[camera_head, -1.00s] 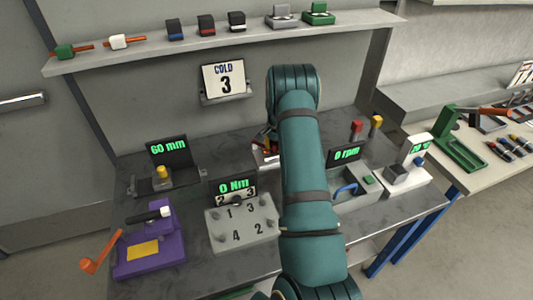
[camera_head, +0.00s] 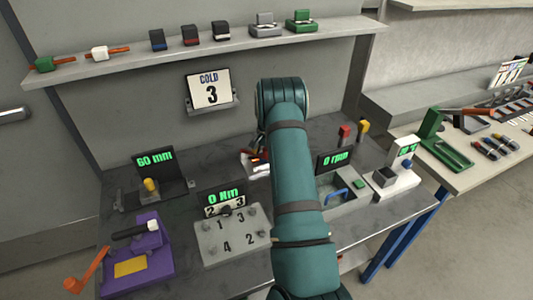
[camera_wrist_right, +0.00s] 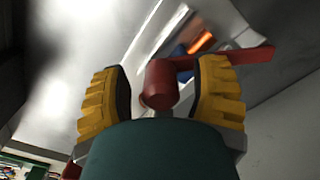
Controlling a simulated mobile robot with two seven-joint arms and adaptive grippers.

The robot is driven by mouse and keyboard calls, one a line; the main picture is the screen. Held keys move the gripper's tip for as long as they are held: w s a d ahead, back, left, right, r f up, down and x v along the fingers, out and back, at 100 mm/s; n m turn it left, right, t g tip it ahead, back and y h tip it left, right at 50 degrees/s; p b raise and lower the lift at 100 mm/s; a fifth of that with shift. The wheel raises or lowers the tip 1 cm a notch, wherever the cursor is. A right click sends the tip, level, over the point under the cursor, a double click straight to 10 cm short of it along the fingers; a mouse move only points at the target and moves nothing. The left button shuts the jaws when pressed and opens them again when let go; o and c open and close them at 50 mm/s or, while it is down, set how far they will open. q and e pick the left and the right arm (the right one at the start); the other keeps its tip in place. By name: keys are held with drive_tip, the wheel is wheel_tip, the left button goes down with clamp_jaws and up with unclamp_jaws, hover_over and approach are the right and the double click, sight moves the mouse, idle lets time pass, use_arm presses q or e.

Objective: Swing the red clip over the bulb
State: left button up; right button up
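In the right wrist view, a red clip (camera_wrist_right: 160,85), a rounded red knob with a flat red bar reaching to the right, shows between the two yellow-padded fingers of my right gripper (camera_wrist_right: 162,105). The fingers are apart, with a gap on each side of the knob, so it is not squeezed. In the head view my teal right arm hides the gripper and most of this station; only small red and white parts (camera_head: 253,160) show at its left edge. I cannot make out the bulb. My left gripper is in neither view.
The bench holds a 60 mm gauge (camera_head: 150,187), a purple fixture (camera_head: 139,262), a numbered bolt plate (camera_head: 234,236) and a 0 rpm unit (camera_head: 345,200). A COLD 3 sign (camera_head: 209,88) hangs behind. A shelf (camera_head: 200,52) of small parts runs above. A side table (camera_head: 465,175) stands right.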

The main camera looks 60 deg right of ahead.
wheel_tip(320, 180, up, 12)
idle(0.8)
idle(0.4)
